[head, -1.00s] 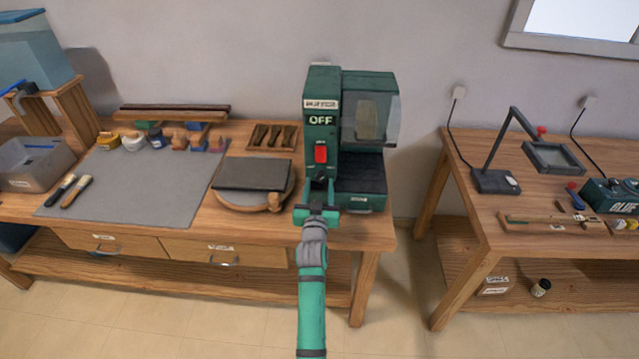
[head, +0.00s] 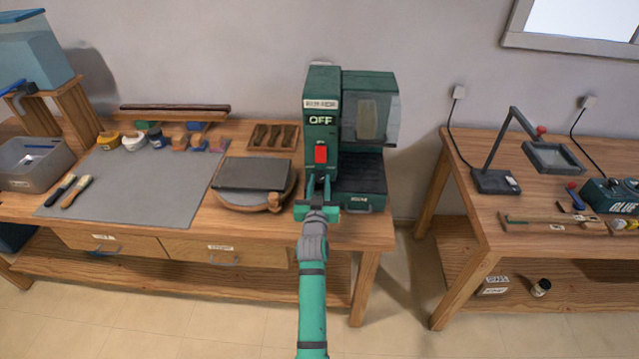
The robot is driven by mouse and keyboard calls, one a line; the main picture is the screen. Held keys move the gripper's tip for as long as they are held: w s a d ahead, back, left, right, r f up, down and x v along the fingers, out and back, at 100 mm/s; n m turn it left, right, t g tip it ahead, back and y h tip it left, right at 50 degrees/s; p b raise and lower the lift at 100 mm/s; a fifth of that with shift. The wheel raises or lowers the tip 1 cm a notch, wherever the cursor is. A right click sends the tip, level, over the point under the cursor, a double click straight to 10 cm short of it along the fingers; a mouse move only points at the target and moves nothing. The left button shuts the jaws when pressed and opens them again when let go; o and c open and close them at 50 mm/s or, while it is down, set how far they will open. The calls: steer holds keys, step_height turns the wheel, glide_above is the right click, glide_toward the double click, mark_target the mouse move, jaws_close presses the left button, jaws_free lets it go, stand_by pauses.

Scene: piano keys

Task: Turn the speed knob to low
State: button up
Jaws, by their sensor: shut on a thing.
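The green machine (head: 322,88) stands at the right end of the left workbench. Its front column carries a label plate, the word OFF and a red switch (head: 321,154). My gripper (head: 319,180) is at the lower front of this column, just below the red switch. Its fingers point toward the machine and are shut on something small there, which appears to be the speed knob. The knob itself is hidden by the fingers, so its setting cannot be read.
A clear guard (head: 372,118) covers the machine's right side, above a dark bed (head: 361,174). A dark slab on a round wooden board (head: 253,182) lies close to the left. A second bench (head: 470,240) stands right, across a floor gap.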

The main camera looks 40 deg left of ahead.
steer(key=n, duration=0.4)
steer(key=shift+d, duration=0.1)
steer(key=n, duration=0.9)
steer(key=shift+n, duration=2.3)
steer(key=o, duration=1)
steer(key=shift+o, duration=0.2)
